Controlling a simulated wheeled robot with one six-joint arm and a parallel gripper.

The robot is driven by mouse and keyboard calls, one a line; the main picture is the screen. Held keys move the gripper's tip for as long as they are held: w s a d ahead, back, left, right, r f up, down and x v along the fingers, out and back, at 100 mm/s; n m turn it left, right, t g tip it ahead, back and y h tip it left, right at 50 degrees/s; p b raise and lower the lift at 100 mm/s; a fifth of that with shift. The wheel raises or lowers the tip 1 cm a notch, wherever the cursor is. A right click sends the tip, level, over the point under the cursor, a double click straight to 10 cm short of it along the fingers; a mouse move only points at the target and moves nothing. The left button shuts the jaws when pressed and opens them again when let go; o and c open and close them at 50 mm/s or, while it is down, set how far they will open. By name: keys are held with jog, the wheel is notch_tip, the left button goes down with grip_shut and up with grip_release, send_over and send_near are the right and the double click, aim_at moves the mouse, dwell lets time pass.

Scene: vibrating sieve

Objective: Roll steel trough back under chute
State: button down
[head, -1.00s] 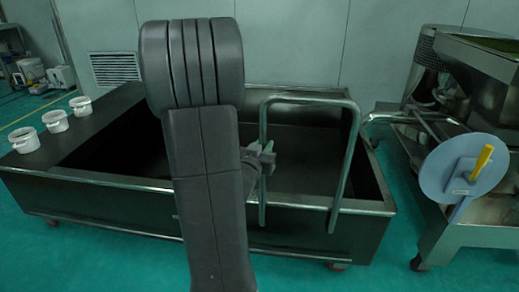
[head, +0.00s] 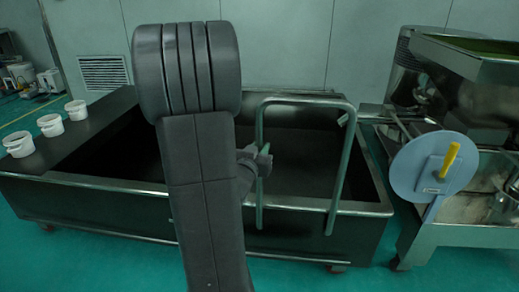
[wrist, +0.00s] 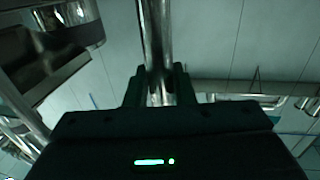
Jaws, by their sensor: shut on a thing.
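The steel trough (head: 290,228) is a long dark open box on small casters in the middle of the head view. A tall tube handle (head: 340,165) rises from its near side. My gripper (head: 262,160) is shut on the left upright of this handle. In the wrist view, the handle's steel tube (wrist: 154,50) runs between the fingers of my gripper (wrist: 156,85). My arm hides part of the trough's left middle. The sieve machine with its metal chute (head: 470,60) stands at the right, beside the trough's right end and apart from its main body.
Several white buckets (head: 50,125) stand on the trough's flat left top. A round blue-grey disc with a yellow handle (head: 433,168) is on the machine's near side. A wall with a vent (head: 103,73) is behind. Green floor (head: 375,278) shows in front.

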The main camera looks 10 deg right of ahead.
jog(key=c, duration=1.3)
grip_release()
jog(key=shift+s+d, duration=0.1)
jog(key=shift+d, duration=0.2)
jog(key=p+v, duration=0.2)
jog(key=v, duration=1.2)
jog(key=b+x, duration=0.2)
jog(key=x, duration=1.2)
jog(key=shift+a, duration=0.2)
